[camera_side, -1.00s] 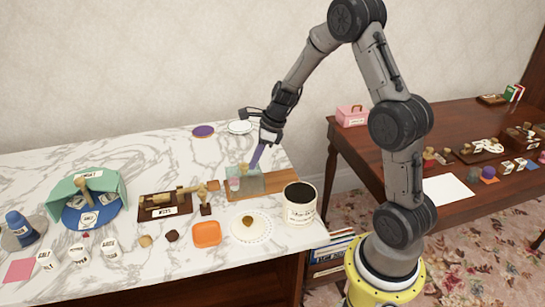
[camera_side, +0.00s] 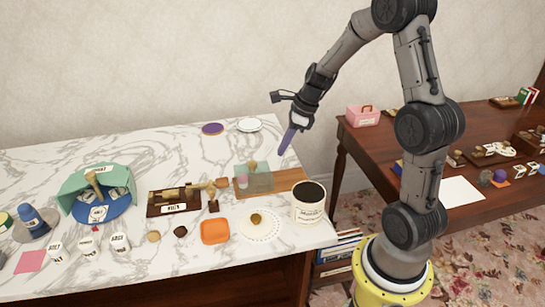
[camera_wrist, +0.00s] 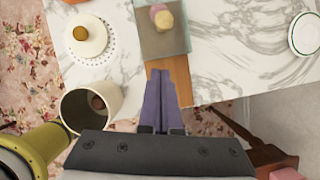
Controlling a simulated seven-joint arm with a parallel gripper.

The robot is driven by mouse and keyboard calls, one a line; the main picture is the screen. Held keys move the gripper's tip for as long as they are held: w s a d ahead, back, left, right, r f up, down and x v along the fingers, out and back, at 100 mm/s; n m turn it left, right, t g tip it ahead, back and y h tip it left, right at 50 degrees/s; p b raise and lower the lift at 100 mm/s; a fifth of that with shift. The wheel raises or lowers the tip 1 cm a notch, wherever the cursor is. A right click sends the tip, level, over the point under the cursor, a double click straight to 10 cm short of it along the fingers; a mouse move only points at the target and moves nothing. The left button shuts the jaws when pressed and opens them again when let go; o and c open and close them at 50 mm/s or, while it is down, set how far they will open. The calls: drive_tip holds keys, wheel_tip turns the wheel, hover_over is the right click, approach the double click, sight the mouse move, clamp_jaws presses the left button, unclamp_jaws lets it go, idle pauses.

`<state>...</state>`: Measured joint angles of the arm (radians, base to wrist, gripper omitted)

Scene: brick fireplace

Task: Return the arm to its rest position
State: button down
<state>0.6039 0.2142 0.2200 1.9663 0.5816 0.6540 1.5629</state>
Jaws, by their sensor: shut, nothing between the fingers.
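My gripper (camera_side: 287,141) is up in the air above the right end of the marble counter (camera_side: 130,150). Its purple fingers are shut with nothing between them, and they point down and slightly left. In the wrist view the fingers (camera_wrist: 160,88) lie side by side, over the end of a wooden board (camera_wrist: 182,80). The arm reaches up and left from its yellow base at the right, with the elbow bent high.
Below my gripper, a greenish glass block (camera_side: 255,180) with small items sits on the board. A white tub (camera_side: 309,204) stands near the counter's right edge, beside a white doily (camera_side: 260,226). A brown table (camera_side: 440,150) with a pink box (camera_side: 363,116) stands right. Air around the gripper is clear.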

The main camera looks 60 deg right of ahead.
drive_tip(key=s+a+r+n+t, duration=0.1)
drive_tip(key=a+r, duration=0.2)
drive_tip(key=r, duration=0.3)
drive_tip(key=a+r+n, duration=0.2)
drive_tip(key=a+r, duration=0.2)
drive_tip(key=r, duration=0.2)
drive_tip(key=s+a+r+n, duration=0.5)
drive_tip(key=s+a+n, duration=0.2)
drive_tip(key=a+n, duration=0.1)
drive_tip(key=s+f+n+h, duration=0.1)
drive_tip(key=s+n, duration=0.5)
drive_tip(key=n, duration=0.3)
drive_tip(key=s+a+f+n+h, duration=0.1)
drive_tip(key=s+f+n, duration=0.1)
drive_tip(key=s+n, duration=0.4)
drive_tip(key=n, duration=0.4)
drive_tip(key=shift+s+a+f+t, duration=0.2)
drive_tip(key=shift+f+t, duration=0.05)
drive_tip(key=shift+t, duration=0.15)
